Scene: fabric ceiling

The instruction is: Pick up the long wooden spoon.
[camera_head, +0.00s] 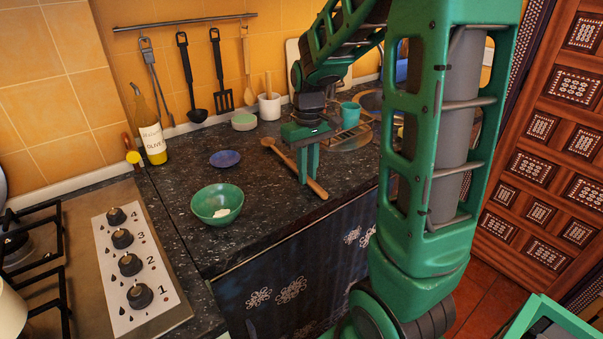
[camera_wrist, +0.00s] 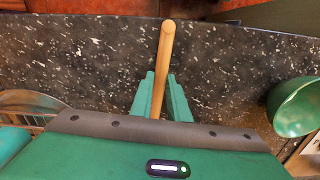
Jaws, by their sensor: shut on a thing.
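The long wooden spoon (camera_head: 317,189) lies on the dark speckled counter in the head view, its bowl end toward the wall and its handle toward the front edge. The fingers are shut on the spoon. My gripper body hides the spoon's bowl end in the wrist view. Any gap between spoon and counter cannot be told.
A green bowl (camera_head: 217,204) and a blue saucer (camera_head: 225,158) stand to the left. An olive oil bottle (camera_head: 151,135) is near the wall. A teal cup (camera_head: 350,114) and a wire rack (camera_head: 349,137) stand behind to the right. A stove (camera_head: 90,270) is at left.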

